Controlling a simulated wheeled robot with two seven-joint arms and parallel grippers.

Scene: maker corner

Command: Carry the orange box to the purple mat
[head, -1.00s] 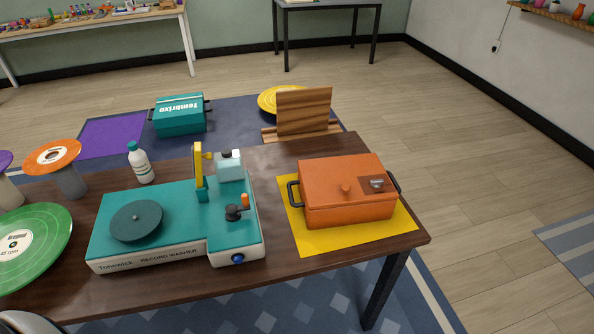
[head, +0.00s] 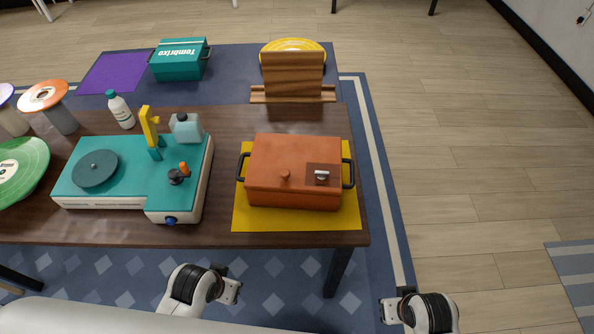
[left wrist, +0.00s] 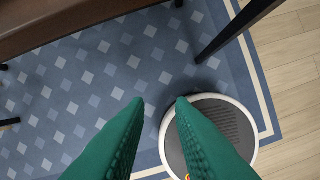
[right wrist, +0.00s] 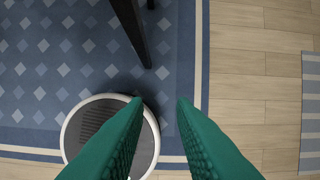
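The orange box (head: 280,181) sits on a yellow mat (head: 246,217) at the right end of the near wooden table. The purple mat (head: 113,74) lies flat and bare on the blue surface beyond the table, at the far left. My left gripper (left wrist: 160,104) is open and empty over the rug in front of the table. My right gripper (right wrist: 158,102) is open and empty, also over the floor, to the right of the table leg. Both are apart from the box.
A teal record washer (head: 125,178), a white bottle (head: 121,111) and orange (head: 43,95) and green (head: 20,171) records share the table. A teal box (head: 180,62) is right of the purple mat. A wooden stand (head: 293,78) and yellow record (head: 287,46) are behind the orange box.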

